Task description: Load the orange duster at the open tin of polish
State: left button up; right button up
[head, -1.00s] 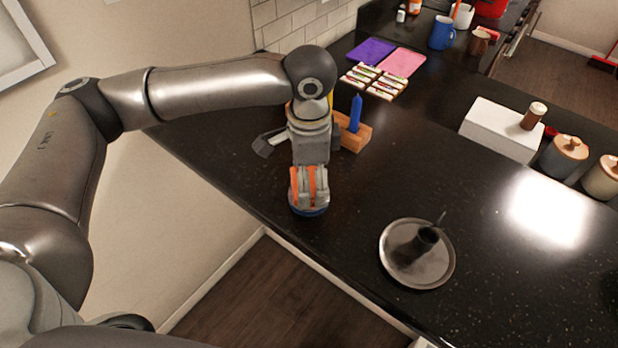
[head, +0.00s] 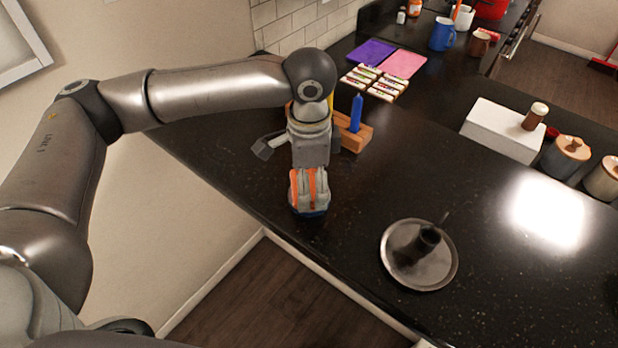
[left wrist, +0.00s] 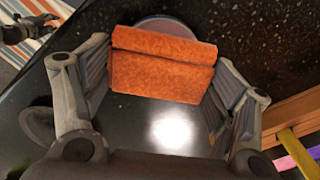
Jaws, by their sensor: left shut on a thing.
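My left gripper (head: 310,200) is shut on the orange duster (left wrist: 162,65), which spans between its fingers in the left wrist view. In the head view only narrow orange strips of the duster (head: 313,184) show between the grey fingers. A round tin (left wrist: 165,26) lies just beyond the duster in the left wrist view, partly covered by it. In the head view a dark blue edge of the tin (head: 318,213) shows below the fingertips. The tin's inside is hidden, and I cannot tell whether the duster touches polish. A dark part at the left wrist view's edge looks like my right gripper (left wrist: 28,28).
A wooden block (head: 355,138) with an upright blue item stands just behind my left gripper. A metal dish with a dark cup (head: 405,275) is to the right. A white box (head: 500,130) and jars stand farther right. The counter's front edge is close; the middle is clear.

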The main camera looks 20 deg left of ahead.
pick_arm(q)
jog(key=shift+f, duration=0.25)
pick_arm(e)
jog(key=shift+d, duration=0.35)
pick_arm(q)
jog(key=shift+f, duration=0.2)
pick_arm(e)
jog(key=shift+f, duration=0.1)
jog(key=shift+a+r, duration=0.15)
jog(key=shift+r, duration=0.1)
dwell(0.6)
pick_arm(q)
jog(key=shift+s+f+p, duration=0.1)
jog(key=shift+f+p, duration=0.05)
jog(key=shift+p, duration=0.35)
pick_arm(e)
jog(key=shift+r, duration=0.35)
dwell(0.9)
pick_arm(q)
notch_tip(320, 180, up, 5)
jog(key=p, duration=0.6)
jog(key=shift+r, duration=0.45)
jog(key=shift+r+p, duration=0.3)
jog(key=shift+r, duration=0.4)
pick_arm(e)
notch_tip(320, 180, up, 7)
jog(key=shift+f, duration=0.2)
